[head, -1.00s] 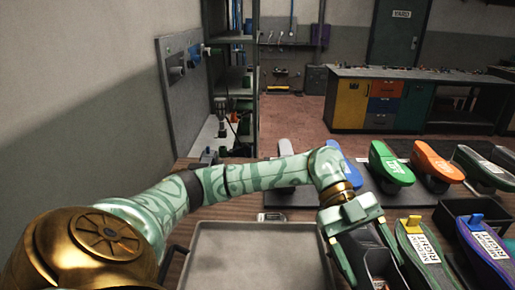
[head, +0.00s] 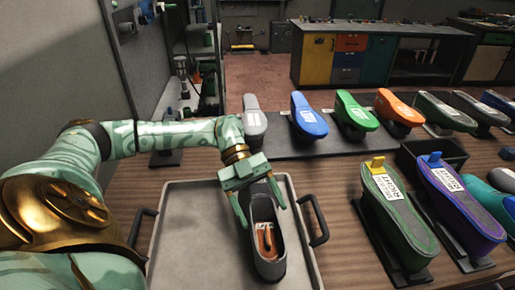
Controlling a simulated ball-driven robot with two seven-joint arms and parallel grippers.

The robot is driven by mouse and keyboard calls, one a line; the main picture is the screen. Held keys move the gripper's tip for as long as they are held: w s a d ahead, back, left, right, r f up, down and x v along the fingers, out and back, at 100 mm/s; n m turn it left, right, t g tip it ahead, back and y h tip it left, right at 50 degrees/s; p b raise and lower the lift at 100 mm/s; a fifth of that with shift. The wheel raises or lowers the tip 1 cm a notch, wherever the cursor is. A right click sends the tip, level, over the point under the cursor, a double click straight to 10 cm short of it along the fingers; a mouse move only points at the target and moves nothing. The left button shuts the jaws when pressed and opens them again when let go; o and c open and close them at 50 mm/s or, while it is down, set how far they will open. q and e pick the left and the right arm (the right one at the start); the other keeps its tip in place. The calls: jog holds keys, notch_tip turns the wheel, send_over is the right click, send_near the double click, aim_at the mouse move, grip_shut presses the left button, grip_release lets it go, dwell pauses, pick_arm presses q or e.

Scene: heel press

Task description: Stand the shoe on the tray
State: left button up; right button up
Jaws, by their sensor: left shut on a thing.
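A dark grey shoe (head: 279,270) with an orange-brown insole shows in the head view, upright with its opening facing up. My left gripper (head: 262,212) is shut on the shoe, with one finger on each side of it. The shoe is over the right half of the grey tray (head: 192,235). I cannot tell whether its sole touches the tray. The gripper hides part of the shoe's far end. My right gripper is not in view.
The tray has dark handles at left and right (head: 314,222), and its left half is bare. Shoe forms on stands, green (head: 395,205) and purple (head: 462,215), are to the right. A row of coloured forms, including a blue one (head: 308,122), stands behind.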

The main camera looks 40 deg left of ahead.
aim_at(257, 216)
pick_arm(q)
jog(key=f, duration=0.2)
jog(key=f+b, duration=0.1)
jog(key=f, duration=0.1)
jog(key=shift+s+a, duration=0.15)
jog(key=shift+a, duration=0.15)
jog(key=shift+r, duration=0.15)
jog(key=o, duration=1.3)
jog(key=shift+a, duration=0.15)
jog(key=b+v, duration=0.1)
jog(key=v, duration=1)
jog(key=shift+a+r, duration=0.15)
jog(key=shift+a, duration=0.15)
